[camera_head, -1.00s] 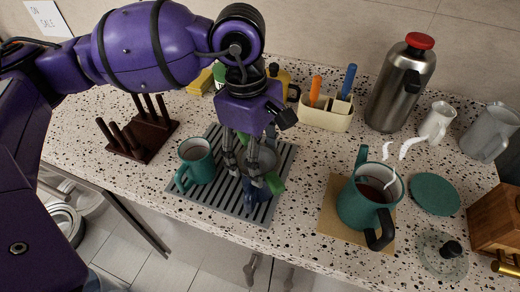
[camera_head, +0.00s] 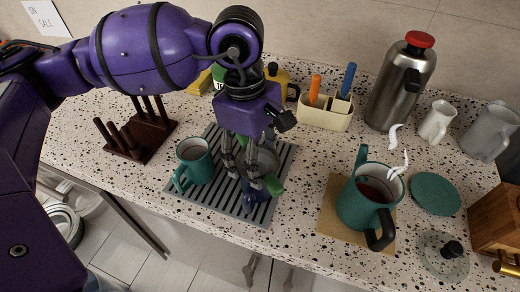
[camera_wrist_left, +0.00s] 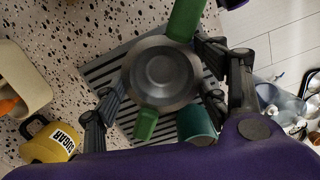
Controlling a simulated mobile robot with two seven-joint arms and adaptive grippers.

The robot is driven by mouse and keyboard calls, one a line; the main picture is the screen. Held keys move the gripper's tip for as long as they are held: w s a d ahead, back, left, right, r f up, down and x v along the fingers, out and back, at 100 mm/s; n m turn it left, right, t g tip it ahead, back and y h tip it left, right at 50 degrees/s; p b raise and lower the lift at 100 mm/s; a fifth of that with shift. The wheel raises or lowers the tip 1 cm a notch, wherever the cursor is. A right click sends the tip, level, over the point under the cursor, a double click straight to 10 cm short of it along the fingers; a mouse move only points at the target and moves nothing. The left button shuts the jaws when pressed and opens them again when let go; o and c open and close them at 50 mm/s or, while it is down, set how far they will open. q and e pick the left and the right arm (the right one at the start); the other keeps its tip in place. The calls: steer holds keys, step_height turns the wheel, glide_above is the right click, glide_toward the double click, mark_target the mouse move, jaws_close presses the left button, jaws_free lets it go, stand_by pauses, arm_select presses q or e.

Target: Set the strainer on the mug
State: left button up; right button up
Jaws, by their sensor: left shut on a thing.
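The strainer, a round dark grey bowl (camera_wrist_left: 163,75) with green handles on opposite sides, lies between my left gripper's fingers. In the head view, the strainer (camera_head: 267,160) is partly hidden by the gripper. My left gripper (camera_head: 240,168) is shut on the strainer over the drying mat. A dark blue object, perhaps a mug (camera_head: 252,199), is just below; I cannot tell whether the strainer touches it. A teal mug (camera_head: 196,161) stands upright on the mat to the left, and it shows partly in the wrist view (camera_wrist_left: 196,122). My right gripper is out of view.
The ribbed grey mat (camera_head: 215,202) lies near the counter's front edge. A large teal pot (camera_head: 362,207) with dark liquid stands on a brown board to the right. Behind are a yellow sugar pot (camera_wrist_left: 50,143), a utensil caddy (camera_head: 325,117) and a steel flask (camera_head: 398,88). A wooden rack (camera_head: 145,140) stands left.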

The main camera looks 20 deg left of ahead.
arm_select(q)
steer(key=o, duration=1.2)
steer(key=shift+o, duration=1.3)
step_height(320, 180, up, 12)
steer(key=a, duration=0.1)
steer(key=shift+w+a, duration=0.15)
steer(key=shift+a, duration=0.1)
